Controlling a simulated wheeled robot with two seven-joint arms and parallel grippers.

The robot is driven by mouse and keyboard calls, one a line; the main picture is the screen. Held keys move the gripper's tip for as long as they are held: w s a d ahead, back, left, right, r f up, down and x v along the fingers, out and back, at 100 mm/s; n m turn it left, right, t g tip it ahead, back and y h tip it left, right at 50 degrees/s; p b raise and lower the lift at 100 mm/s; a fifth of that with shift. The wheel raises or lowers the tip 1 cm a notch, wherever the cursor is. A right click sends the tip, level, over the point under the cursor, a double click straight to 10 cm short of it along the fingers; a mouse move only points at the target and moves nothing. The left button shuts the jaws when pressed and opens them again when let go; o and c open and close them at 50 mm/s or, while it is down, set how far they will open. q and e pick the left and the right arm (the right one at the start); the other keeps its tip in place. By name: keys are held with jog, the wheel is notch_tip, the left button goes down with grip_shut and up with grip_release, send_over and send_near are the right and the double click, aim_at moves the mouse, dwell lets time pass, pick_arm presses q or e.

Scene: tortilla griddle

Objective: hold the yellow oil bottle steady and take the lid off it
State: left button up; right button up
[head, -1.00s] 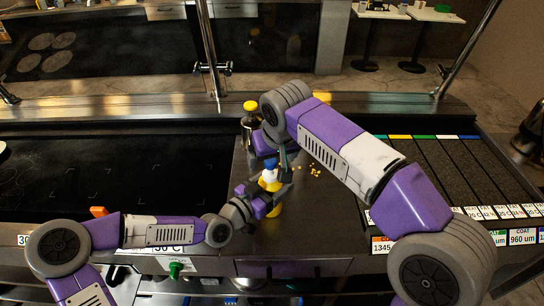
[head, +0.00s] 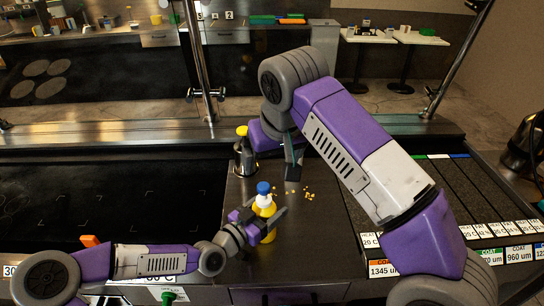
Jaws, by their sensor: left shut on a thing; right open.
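The yellow oil bottle (head: 268,236) stands upright on the dark counter, with a white neck and a blue lid (head: 263,188) on top. My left gripper (head: 265,215) is shut around the bottle's upper body, below the lid. My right gripper (head: 293,170) is open, above and to the right of the lid in the picture, and apart from it. No lid shows between its fingers, which are partly hidden by my own wrist.
Yellow crumbs (head: 308,193) lie on the counter. A black griddle (head: 110,185) fills the left side; labelled dark strips (head: 445,190) lie at right.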

pick_arm(q)
jog(key=o, duration=0.7)
jog(key=shift+o, duration=0.7)
jog(key=shift+o, duration=1)
jog(key=c, duration=0.4)
